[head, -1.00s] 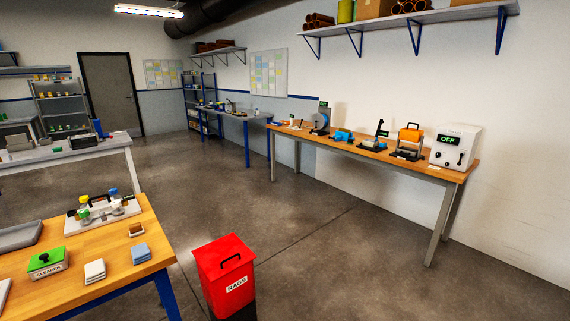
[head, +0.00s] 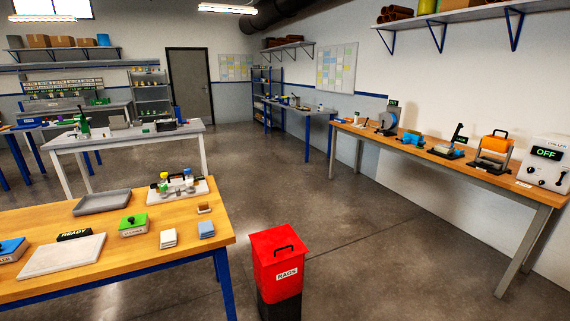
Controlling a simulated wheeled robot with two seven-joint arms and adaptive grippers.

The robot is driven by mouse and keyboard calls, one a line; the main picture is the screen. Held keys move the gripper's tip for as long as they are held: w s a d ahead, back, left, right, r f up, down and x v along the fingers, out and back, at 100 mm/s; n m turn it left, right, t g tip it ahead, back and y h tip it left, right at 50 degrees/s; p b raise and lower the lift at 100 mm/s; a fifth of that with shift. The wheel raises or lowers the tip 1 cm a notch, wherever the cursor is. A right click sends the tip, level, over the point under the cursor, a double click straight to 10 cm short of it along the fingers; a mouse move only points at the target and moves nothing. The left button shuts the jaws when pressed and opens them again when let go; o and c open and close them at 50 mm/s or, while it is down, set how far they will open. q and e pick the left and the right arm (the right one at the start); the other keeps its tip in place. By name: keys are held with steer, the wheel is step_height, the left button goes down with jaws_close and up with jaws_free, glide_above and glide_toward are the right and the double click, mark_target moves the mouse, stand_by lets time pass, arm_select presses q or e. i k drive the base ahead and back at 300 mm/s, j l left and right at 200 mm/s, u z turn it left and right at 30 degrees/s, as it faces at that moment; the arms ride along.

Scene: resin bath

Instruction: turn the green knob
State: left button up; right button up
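A white plate fixture (head: 192,194) lies at the back right of the near wooden bench. It carries a dark handle and small coloured parts: a green knob-like part (head: 164,186) at its left, a yellow one (head: 163,175) just above it in the picture, and a blue one (head: 187,172). They are too small to tell their exact shape or setting. Neither of my grippers is in view.
The near bench (head: 130,262) also holds a grey tray (head: 102,202), a pale slab (head: 62,256), a READY sign (head: 74,234) and cloth stacks. A red RAGS bin (head: 277,255) stands beside its right end. A long bench (head: 450,164) runs along the right wall. Open floor lies between.

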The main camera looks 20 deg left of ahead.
mark_target(163, 187)
steer(key=u, duration=1.5)
